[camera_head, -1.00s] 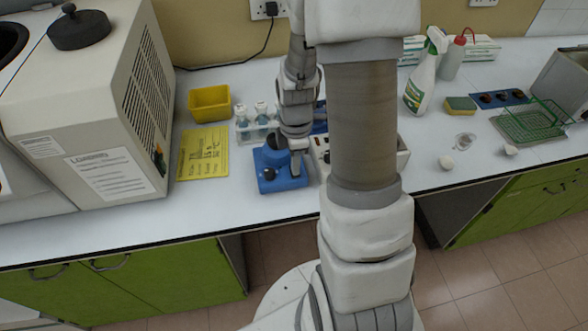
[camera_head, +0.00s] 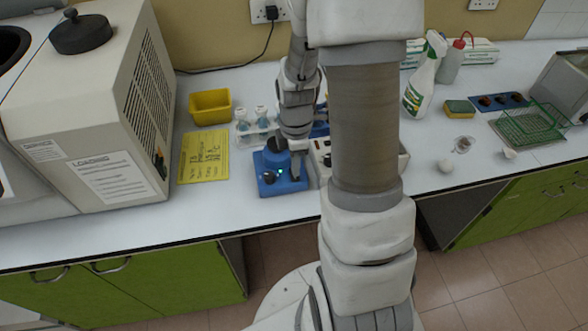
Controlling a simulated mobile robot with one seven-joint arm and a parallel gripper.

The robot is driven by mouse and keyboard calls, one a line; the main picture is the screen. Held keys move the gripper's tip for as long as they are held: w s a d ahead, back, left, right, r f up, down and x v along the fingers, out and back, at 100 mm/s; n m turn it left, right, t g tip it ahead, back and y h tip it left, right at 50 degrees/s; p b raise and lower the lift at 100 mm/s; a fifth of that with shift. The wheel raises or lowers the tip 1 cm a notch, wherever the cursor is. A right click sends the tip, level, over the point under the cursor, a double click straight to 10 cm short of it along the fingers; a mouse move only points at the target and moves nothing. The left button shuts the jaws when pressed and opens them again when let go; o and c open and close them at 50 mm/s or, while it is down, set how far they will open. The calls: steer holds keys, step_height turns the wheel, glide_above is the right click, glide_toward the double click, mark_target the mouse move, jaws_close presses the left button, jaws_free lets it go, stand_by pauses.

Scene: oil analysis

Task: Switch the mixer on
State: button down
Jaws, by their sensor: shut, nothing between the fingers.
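The mixer looks to be the small blue device (camera_head: 270,187) on the white bench, with a dark round top and a dark knob on its front. A small bright cyan light (camera_head: 279,171) shows on it beside the knob. My gripper (camera_head: 295,176) points down at the right part of the blue device, close to or touching it; which one I cannot tell. The fingers are shut and hold nothing. My arm hides part of the device's right and rear side.
A rack of capped bottles (camera_head: 256,126) stands just behind the device. A yellow card (camera_head: 203,156) and a yellow bin (camera_head: 210,107) lie to the left, beside a large beige machine (camera_head: 105,110). A white box (camera_head: 320,150) stands close on the right, partly hidden by my arm.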

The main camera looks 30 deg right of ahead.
step_height(320, 180, up, 5)
steer(key=p, duration=0.3)
steer(key=shift+r, duration=0.15)
stand_by(0.5)
step_height(320, 180, up, 14)
steer(key=m+t, duration=0.3)
steer(key=m, duration=0.3)
glide_above(295, 178)
steer(key=s+a, duration=0.3)
steer(key=a, duration=0.2)
steer(key=s+a+r+m+t, duration=0.2)
steer(key=s+a+r+m, duration=0.3)
steer(key=s+r+m, duration=0.3)
steer(key=shift+s+a+r+m+t, duration=0.3)
steer(key=shift+s+r+m, duration=0.1)
steer(key=shift+s+r, duration=0.35)
steer(key=shift+w+d, duration=0.1)
